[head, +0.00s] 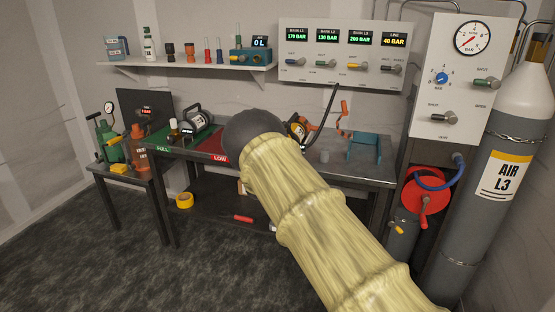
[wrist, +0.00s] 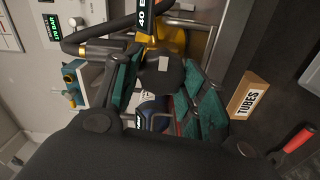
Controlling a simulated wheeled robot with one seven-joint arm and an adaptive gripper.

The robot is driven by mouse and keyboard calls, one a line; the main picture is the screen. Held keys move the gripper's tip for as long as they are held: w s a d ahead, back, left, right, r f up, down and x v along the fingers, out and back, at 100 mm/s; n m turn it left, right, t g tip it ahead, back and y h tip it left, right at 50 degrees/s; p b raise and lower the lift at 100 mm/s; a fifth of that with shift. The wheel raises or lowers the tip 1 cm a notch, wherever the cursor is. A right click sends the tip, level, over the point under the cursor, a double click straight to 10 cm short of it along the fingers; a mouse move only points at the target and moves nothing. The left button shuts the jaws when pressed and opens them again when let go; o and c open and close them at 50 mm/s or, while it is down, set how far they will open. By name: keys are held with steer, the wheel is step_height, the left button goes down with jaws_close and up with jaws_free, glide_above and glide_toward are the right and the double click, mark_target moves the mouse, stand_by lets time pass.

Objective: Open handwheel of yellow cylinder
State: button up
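In the wrist view, the yellow cylinder (wrist: 196,43) lies beyond my fingers, with a dark label reading 40 on it. A round black knob with a pale patch, seemingly its handwheel (wrist: 168,80), faces my gripper (wrist: 165,98). The gripper's teal-padded fingers are spread apart, one on each side of the handwheel. I cannot tell whether either pad touches it. In the head view, the yellow-and-black cylinder (head: 296,129) lies on the bench just beyond my dark wrist, which hides my fingers and the handwheel.
The bench (head: 345,171) carries green and red mats, another cylinder (head: 197,118) and a blue block (head: 365,146). A gauge panel (head: 345,52) hangs behind. A tall grey AIR L3 cylinder (head: 505,140) stands right. A TUBES box (wrist: 247,97) shows in the wrist view.

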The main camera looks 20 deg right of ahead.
steer(key=o, duration=0.5)
steer(key=shift+f, duration=0.2)
steer(key=shift+c, duration=0.2)
steer(key=shift+r, duration=0.1)
steer(key=shift+s+a, duration=0.1)
steer(key=v, duration=1.1)
steer(key=shift+s+a, duration=0.2)
steer(key=shift+s, duration=0.1)
